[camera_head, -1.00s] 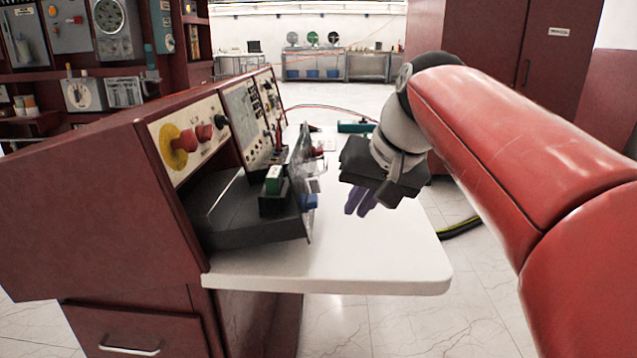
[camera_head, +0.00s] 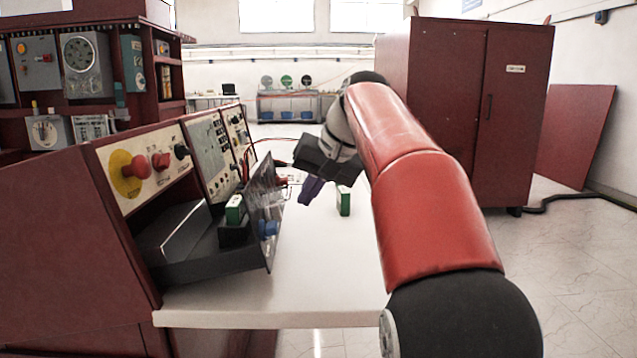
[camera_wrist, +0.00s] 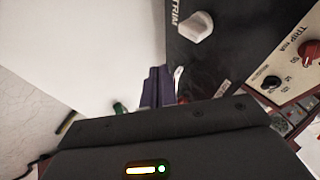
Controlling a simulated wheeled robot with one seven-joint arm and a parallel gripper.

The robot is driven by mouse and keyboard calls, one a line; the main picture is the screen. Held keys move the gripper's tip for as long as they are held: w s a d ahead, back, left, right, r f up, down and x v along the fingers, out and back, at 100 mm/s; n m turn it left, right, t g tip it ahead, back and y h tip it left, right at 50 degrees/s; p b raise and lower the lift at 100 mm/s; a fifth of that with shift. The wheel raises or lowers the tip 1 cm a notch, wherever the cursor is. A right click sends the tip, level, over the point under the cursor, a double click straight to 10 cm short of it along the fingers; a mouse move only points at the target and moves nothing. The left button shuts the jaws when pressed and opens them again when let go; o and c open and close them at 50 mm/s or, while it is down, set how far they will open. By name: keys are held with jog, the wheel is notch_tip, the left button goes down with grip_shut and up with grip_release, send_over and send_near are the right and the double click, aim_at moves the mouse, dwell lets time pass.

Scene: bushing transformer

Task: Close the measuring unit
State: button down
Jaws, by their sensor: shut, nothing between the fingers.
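The measuring unit is a dark box (camera_head: 205,262) pulled out from the red console. Its front panel (camera_head: 268,212) stands tilted at the box's right side, seen nearly edge-on. A green-and-white block (camera_head: 235,209) sits in the box behind the panel. My gripper (camera_head: 309,190), with purple fingers, is over the white tabletop to the right of the panel's far end. In the wrist view, the closed fingers (camera_wrist: 158,86) are beside the edge of the dark panel (camera_wrist: 215,62), which bears a white knob (camera_wrist: 196,27) and the word TRIM. Contact cannot be told.
The console face (camera_head: 140,165) has a red knob on a yellow disc. A green-and-white block (camera_head: 343,201) stands on the white tabletop (camera_head: 330,275), right of my gripper. Red cables run behind the gripper. A red cabinet (camera_head: 450,110) stands at the back right.

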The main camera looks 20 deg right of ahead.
aim_at(184, 230)
jog(key=a+f, duration=0.1)
jog(key=w+a, duration=0.1)
jog(key=a, duration=0.1)
jog(key=w+a+f, duration=0.1)
jog(key=shift+a+f+b, duration=0.15)
jog(key=shift+f+b, duration=0.15)
jog(key=shift+f, duration=0.05)
jog(key=shift+w+a, duration=0.1)
jog(key=shift+a, duration=0.05)
jog(key=w+a+f+p, duration=0.1)
jog(key=w+a, duration=0.1)
jog(key=a, duration=0.4)
jog(key=w+a+f+p, duration=0.2)
jog(key=a, duration=0.4)
jog(key=w+a+f+p, duration=0.1)
jog(key=a, duration=0.5)
jog(key=shift+w+f+p, duration=0.25)
jog(key=shift+w+p, duration=0.15)
jog(key=shift+r, duration=0.1)
